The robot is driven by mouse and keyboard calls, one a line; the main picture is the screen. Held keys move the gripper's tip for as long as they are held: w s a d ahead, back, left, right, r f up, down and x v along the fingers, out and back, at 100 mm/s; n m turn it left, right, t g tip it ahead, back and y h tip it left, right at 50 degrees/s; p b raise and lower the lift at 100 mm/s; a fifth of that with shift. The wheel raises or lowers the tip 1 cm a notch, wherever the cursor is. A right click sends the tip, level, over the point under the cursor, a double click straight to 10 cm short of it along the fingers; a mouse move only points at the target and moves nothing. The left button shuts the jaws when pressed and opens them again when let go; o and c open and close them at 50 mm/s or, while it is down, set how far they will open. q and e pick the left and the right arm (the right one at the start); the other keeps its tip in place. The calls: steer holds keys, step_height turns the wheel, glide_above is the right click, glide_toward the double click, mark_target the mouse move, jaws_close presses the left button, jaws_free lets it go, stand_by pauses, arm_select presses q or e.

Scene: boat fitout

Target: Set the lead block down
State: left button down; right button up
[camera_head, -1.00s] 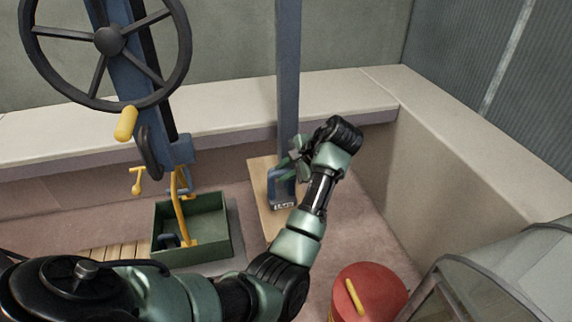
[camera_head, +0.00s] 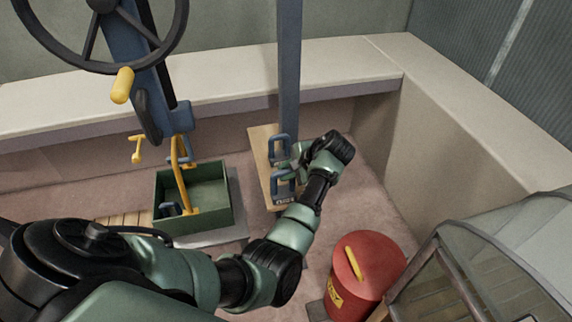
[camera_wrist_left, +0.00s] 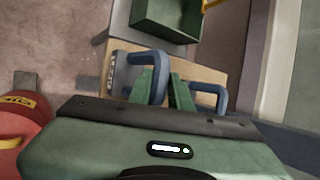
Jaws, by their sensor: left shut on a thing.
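The lead block, a grey block with a blue loop handle and a printed label, is at the near end of a wooden board (camera_head: 262,165). In the head view its handle (camera_head: 284,180) and label (camera_head: 284,200) show; I cannot tell whether its base touches the board. My left gripper (camera_head: 294,168) reaches from the right, and in the left wrist view the fingers (camera_wrist_left: 160,88) are shut on one leg of the handle (camera_wrist_left: 146,57). A second blue handle (camera_head: 278,143) stands just behind on the board. My right gripper is out of view.
A green open box (camera_head: 192,225) with a yellow-handled item stands left of the board. A red bucket (camera_head: 365,275) is at the lower right. A blue post (camera_head: 288,80) rises behind the board; a black handwheel (camera_head: 95,25) is upper left. A pale bench ledge runs behind.

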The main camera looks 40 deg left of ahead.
arm_select(q)
steer(key=shift+w+a, duration=0.1)
stand_by(0.3)
steer(key=c, duration=1.3)
jaws_free()
steer(key=shift+f, duration=0.25)
steer(key=shift+r, duration=0.1)
steer(key=v, duration=1.2)
steer(key=shift+p, duration=0.3)
steer(key=shift+r, duration=0.1)
